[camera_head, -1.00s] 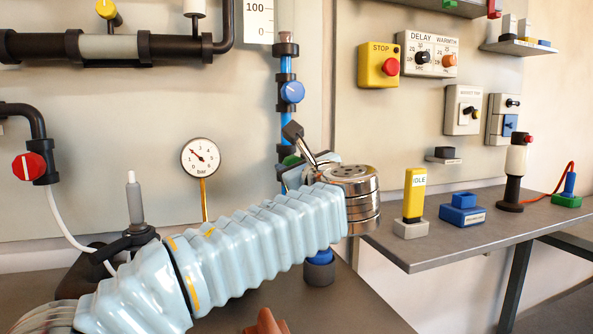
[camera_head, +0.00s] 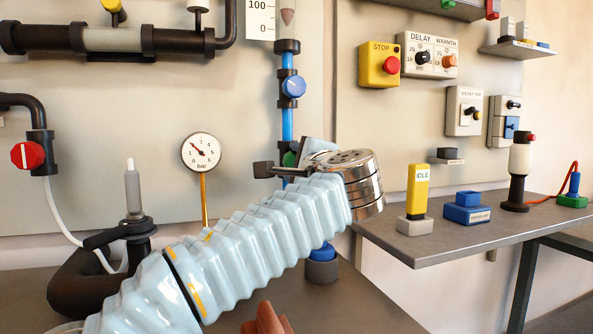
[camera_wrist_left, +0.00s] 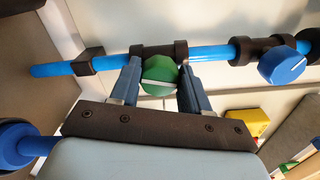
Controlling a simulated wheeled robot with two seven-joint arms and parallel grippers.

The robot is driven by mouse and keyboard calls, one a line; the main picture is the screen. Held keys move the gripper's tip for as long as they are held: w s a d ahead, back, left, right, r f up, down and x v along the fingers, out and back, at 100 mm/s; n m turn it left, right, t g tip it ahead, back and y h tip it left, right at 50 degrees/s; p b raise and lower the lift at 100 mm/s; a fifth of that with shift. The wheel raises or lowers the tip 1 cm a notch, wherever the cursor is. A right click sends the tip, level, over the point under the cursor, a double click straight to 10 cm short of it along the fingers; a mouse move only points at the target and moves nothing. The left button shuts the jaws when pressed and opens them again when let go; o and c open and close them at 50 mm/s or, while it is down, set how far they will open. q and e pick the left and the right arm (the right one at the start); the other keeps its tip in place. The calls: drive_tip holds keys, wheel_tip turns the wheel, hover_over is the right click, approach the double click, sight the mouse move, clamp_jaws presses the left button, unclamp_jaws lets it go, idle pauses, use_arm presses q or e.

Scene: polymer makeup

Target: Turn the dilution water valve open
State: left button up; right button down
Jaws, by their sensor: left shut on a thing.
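A green valve knob (camera_head: 289,159) sits low on a vertical blue pipe (camera_head: 287,124) at the back panel, mostly hidden behind my left wrist in the head view. The left wrist view shows the green knob (camera_wrist_left: 160,75) between the two fingers of my left gripper (camera_wrist_left: 160,68), which is shut on it. A white mark on the knob lies roughly along the pipe. A blue valve knob (camera_head: 294,86) sits higher on the same pipe; it also shows in the left wrist view (camera_wrist_left: 281,66). My right gripper is not in view.
A pressure gauge (camera_head: 201,152) and a red knob (camera_head: 27,155) are left on the panel. A blue-topped dark cylinder (camera_head: 322,268) stands close below my left wrist. A side shelf (camera_head: 430,250) at right holds several small devices. A yellow stop box (camera_head: 379,65) is on the right panel.

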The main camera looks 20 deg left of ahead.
use_arm(q)
drive_tip(key=shift+f+n+b, duration=0.15)
drive_tip(key=shift+n+b, duration=0.45)
drive_tip(key=shift+n, duration=0.9)
drive_tip(key=o, duration=1)
drive_tip(key=b+v, duration=0.1)
drive_tip(key=v, duration=1.2)
drive_tip(key=shift+s+d, duration=0.25)
drive_tip(key=shift+s, duration=0.1)
